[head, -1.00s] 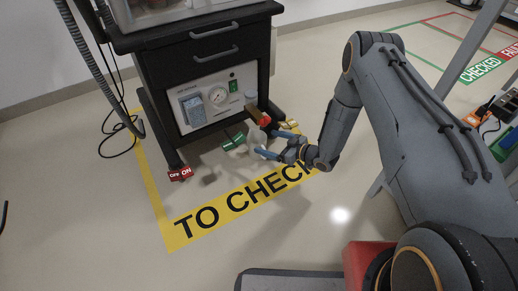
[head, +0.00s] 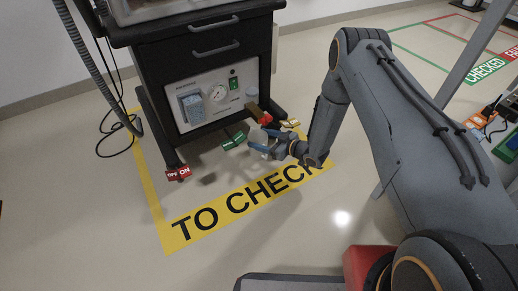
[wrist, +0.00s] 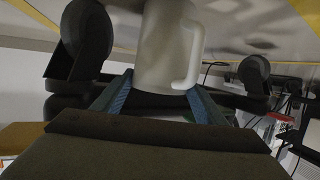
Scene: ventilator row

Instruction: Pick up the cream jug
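The cream jug (head: 257,135) is a pale off-white vessel in front of the dark ventilator cart, partly hidden by my gripper in the head view. In the wrist view the jug (wrist: 163,45) is large and close, with its handle on the right and one end cut off by the top edge. My gripper (head: 266,141) is at the jug, with its blue fingers apart on either side of it. In the wrist view the fingers (wrist: 161,88) flank the jug's body. I cannot tell whether they touch it.
The ventilator cart (head: 190,62) stands just behind the jug. A brown piece with a red end (head: 264,119) sticks out close to the jug. The floor in front is clear.

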